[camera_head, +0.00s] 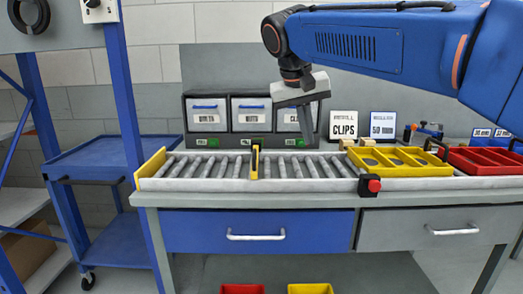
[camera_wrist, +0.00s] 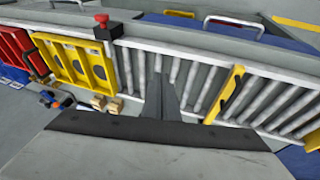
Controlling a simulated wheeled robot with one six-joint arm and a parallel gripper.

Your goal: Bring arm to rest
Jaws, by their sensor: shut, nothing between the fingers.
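My gripper (camera_head: 309,118) hangs from the blue arm above the back of the roller conveyor in the head view, pointing down. Its fingers are together and nothing is held. In the wrist view the shut fingers (camera_wrist: 162,98) show at the middle, over the conveyor rollers (camera_wrist: 195,82). The gripper is apart from the yellow carrier tray (camera_head: 412,171), which sits on the conveyor to its right. A red carrier tray (camera_head: 495,169) is further right. The lower arm links are out of view.
A yellow stop (camera_head: 255,162) stands across the rollers on the left. A red button (camera_head: 374,185) is on the front edge. Several label bins (camera_head: 207,113) stand behind, beside a CLIPS sign (camera_head: 343,125). A blue cart (camera_head: 95,160) is at left. The left rollers are bare.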

